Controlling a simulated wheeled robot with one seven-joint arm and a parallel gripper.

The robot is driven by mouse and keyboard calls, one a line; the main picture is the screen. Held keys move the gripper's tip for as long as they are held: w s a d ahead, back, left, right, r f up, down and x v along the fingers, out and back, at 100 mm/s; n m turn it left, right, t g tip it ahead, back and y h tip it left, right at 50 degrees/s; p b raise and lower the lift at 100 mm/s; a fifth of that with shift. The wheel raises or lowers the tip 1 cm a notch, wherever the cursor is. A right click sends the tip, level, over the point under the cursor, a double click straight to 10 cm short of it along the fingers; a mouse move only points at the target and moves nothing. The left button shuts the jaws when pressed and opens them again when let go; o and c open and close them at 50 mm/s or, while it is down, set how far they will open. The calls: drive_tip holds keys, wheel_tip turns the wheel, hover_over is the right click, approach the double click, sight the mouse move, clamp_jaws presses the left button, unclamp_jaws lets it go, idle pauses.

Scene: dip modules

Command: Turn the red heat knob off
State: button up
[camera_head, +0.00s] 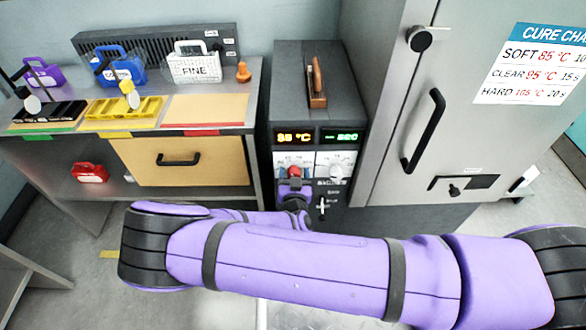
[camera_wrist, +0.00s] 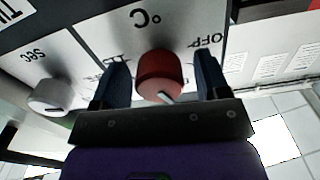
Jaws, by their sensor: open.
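The red heat knob (camera_head: 295,172) is on the front panel of the dark grey control unit, below the orange display (camera_head: 294,137), which appears to read 85 °C. In the wrist view the red knob (camera_wrist: 160,75) sits under a "°C" mark, with an "OFF" label to its right in that upside-down picture. Its white pointer is at its lower edge. My gripper (camera_wrist: 162,82) is open, with one dark finger on each side of the knob. I cannot tell whether the fingers touch it. My arm hides part of the panel in the head view.
A white "sec" knob (camera_wrist: 50,97) is beside the red knob, below the green display (camera_head: 342,136) in the head view. A small lever switch (camera_head: 322,207) is lower on the panel. A grey cabinet (camera_head: 455,110) with a black handle stands right; a bench with a drawer (camera_head: 185,162) stands left.

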drive_tip(key=shift+c, duration=0.5)
drive_tip(key=c, duration=0.8)
drive_tip(key=shift+c, duration=0.2)
drive_tip(key=shift+n, duration=0.3)
drive_tip(key=n, duration=0.3)
drive_tip(key=shift+n, duration=0.3)
drive_tip(key=n, duration=0.3)
drive_tip(key=shift+n, duration=0.4)
drive_tip(key=n, duration=0.4)
drive_tip(key=shift+a, duration=0.1)
drive_tip(key=shift+f+n, duration=0.1)
drive_tip(key=shift+n, duration=1.9)
